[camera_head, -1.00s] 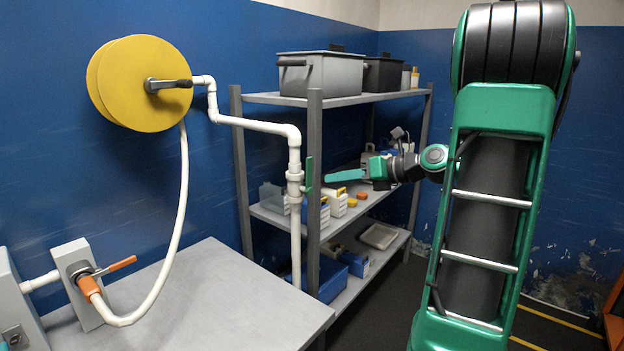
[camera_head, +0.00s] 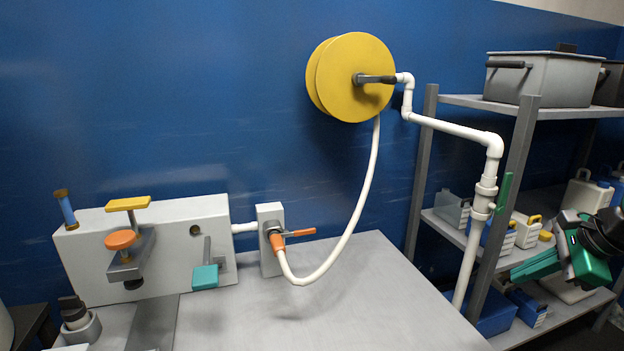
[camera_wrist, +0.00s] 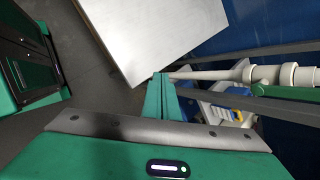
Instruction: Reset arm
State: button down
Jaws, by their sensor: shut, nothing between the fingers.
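My gripper (camera_head: 517,272) is at the right of the head view, in front of the grey shelf rack (camera_head: 525,120). Its green fingers are together, point left and hold nothing. In the wrist view the closed fingers (camera_wrist: 160,95) point toward the grey table (camera_wrist: 150,35). Only the end of my arm shows at the right edge of the head view; the rest is out of frame. The white pipe with a green valve handle (camera_head: 505,192) stands left of and above my gripper, apart from it in the picture.
A yellow hose reel (camera_head: 350,78) hangs on the blue wall. Its white hose runs down to an orange-handled valve (camera_head: 298,233). A white apparatus (camera_head: 165,245) with clamps stands on the grey table (camera_head: 370,310). Bottles and blue bins (camera_head: 495,313) fill the shelves. The table's right part is clear.

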jog(key=s+a+f+n+g+h, duration=0.1)
jog(key=s+f+n+g, duration=0.1)
jog(key=s+n, duration=0.5)
jog(key=s+a+f+n+g+h, duration=0.1)
jog(key=s+n+g, duration=0.3)
jog(key=s+n, duration=0.4)
jog(key=s+f, duration=0.1)
jog(key=s, duration=0.5)
jog(key=shift+s+a+f+h, duration=0.15)
jog(key=shift+s+a+h, duration=0.05)
jog(key=shift+s+h, duration=0.1)
jog(key=shift+w, duration=0.1)
